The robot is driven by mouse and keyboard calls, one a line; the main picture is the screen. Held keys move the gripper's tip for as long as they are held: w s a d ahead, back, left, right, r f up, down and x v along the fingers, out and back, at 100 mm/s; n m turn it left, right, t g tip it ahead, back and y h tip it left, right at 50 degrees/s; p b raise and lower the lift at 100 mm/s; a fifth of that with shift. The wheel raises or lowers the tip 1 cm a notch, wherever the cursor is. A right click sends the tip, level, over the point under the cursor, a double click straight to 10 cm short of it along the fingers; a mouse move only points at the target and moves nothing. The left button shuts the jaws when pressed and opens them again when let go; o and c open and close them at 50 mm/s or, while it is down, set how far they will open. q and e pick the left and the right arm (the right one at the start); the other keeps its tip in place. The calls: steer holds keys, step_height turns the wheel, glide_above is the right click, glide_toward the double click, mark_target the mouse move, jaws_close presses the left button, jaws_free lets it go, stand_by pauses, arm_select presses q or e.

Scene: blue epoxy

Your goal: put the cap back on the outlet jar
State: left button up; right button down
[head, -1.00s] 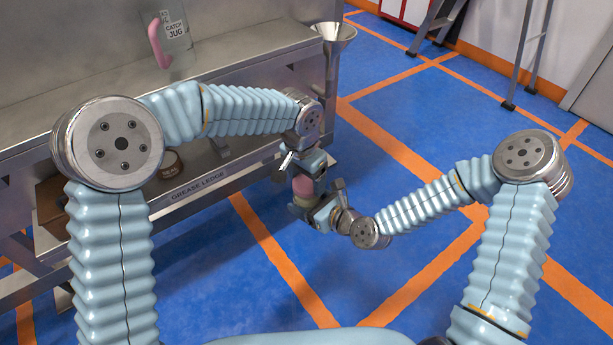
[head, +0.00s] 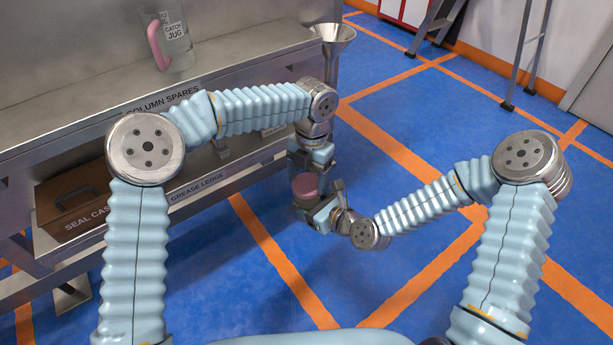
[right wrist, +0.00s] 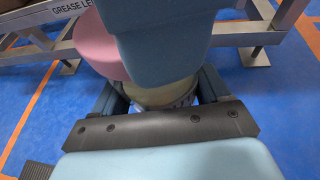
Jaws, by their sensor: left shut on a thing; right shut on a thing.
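The pink cap (head: 305,185) is in my left gripper (head: 309,173), which is shut on it from above. The right wrist view also shows the pink cap (right wrist: 98,45), partly behind a blue-grey part of my left gripper. My right gripper (head: 314,208) is shut on the outlet jar, just below the cap. The jar's pale yellowish body (right wrist: 165,95) shows between the right gripper's fingers in the right wrist view. There the cap appears above the jar and off to its left. My left gripper hides the jar's mouth, so I cannot tell whether cap and jar touch.
A steel bench (head: 250,55) stands behind at left, with a clear catch jug (head: 178,45) on top. Its lower grease ledge (head: 225,180) holds a brown seal case (head: 75,212). A steel funnel (head: 334,36) is at the bench's right end. Blue floor around the grippers is open.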

arm_select(q)
steer(key=shift+m, duration=0.5)
steer(key=o, duration=1)
steer(key=shift+o, duration=0.2)
step_height(320, 180, up, 12)
steer(key=w, duration=0.1)
steer(key=shift+d, duration=0.45)
steer(key=shift+w+f, duration=0.1)
steer(key=shift+w, duration=0.05)
